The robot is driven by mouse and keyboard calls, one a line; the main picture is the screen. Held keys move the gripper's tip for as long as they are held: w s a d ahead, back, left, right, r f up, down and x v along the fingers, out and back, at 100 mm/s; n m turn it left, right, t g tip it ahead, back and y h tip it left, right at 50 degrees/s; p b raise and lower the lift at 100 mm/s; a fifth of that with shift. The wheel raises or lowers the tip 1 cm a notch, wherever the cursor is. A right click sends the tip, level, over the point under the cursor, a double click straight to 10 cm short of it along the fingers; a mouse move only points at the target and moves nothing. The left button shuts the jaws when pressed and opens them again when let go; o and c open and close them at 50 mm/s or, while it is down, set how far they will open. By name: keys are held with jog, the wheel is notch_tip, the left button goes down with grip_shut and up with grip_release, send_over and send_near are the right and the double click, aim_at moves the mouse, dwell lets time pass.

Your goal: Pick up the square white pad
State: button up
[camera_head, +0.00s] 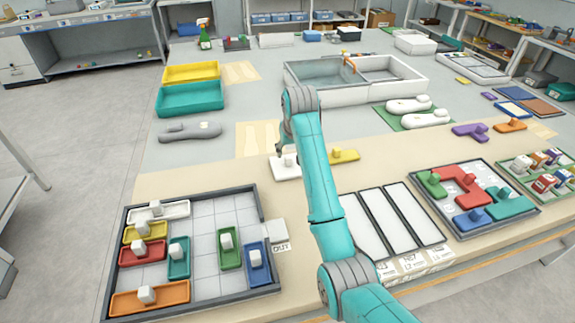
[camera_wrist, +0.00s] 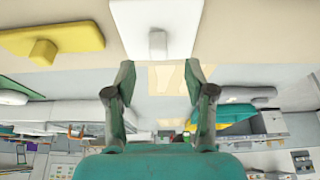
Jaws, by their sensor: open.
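The square white pad (camera_head: 282,171) with a small white block-shaped knob lies on the table's beige strip, left of my arm in the head view. In the wrist view the white pad (camera_wrist: 180,22) is at the top centre, with its knob just beyond my fingertips. My gripper (camera_wrist: 160,70) is open and empty, its two green fingers spread either side of the line to the knob. In the head view my gripper is small and partly hidden by my arm, just behind the pad. I cannot tell its exact height above the pad.
A yellow pad (camera_head: 345,155) with a knob lies close to the right of the white pad. A dark-framed tray (camera_head: 204,287) with coloured knobbed pieces is at front left. White panels (camera_head: 363,225) lie to the right of my arm. A basin (camera_head: 300,96) stands behind.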

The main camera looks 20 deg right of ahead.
aim_at(288, 157)
jog(key=shift+w+x, duration=0.15)
jog(key=shift+x, duration=1.45)
jog(key=shift+w+x, duration=0.1)
jog(key=shift+x, duration=1.5)
jog(key=shift+d+r, duration=0.1)
jog(key=shift+d, duration=0.05)
grip_shut()
